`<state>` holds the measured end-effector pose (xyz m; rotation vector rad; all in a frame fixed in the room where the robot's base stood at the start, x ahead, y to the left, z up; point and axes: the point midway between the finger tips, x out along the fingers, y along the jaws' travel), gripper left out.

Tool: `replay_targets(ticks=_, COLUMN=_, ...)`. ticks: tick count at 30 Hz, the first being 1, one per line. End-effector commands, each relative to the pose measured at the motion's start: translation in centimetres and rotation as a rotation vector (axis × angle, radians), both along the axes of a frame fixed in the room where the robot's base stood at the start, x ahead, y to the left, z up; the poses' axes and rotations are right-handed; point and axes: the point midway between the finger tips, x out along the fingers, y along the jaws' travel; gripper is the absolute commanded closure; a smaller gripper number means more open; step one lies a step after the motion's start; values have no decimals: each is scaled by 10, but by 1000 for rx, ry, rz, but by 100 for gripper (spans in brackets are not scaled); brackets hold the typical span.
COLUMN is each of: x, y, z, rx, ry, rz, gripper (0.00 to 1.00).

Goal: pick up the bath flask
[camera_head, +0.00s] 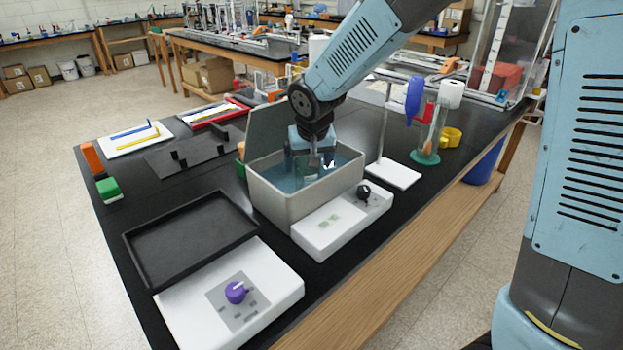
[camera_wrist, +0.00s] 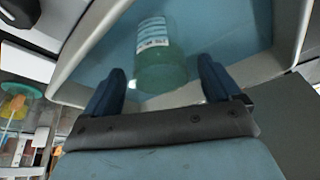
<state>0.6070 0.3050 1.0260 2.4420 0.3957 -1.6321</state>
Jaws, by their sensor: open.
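The bath flask (camera_wrist: 160,68) shows in the wrist view as a greenish clear vessel with a white and blue label, inside the water bath (camera_wrist: 62,92). In the head view the bath is a grey box (camera_head: 280,205) with pale blue water and a raised lid behind. My gripper (camera_head: 314,158) reaches down into the bath opening, hiding much of the flask there. In the wrist view my gripper (camera_wrist: 161,76) is open, with one dark blue finger on each side of the flask in the picture. Gaps show on both sides; the depth between fingertips and flask is unclear.
A white control unit with a black knob (camera_head: 340,222) adjoins the bath front. A white stand (camera_head: 393,173) with a thin rod and a glass cylinder (camera_head: 430,135) stand to the right. A black tray (camera_head: 190,238) and white hotplate (camera_head: 228,297) lie front left.

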Motion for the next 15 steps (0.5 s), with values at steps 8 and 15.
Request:
replay_targets(ticks=8, x=6, y=3, z=-18, rx=-2, ry=3, rz=2, gripper=9)
replay_targets(ticks=15, x=17, y=6, z=-44, rx=-2, ry=1, rz=1, gripper=9)
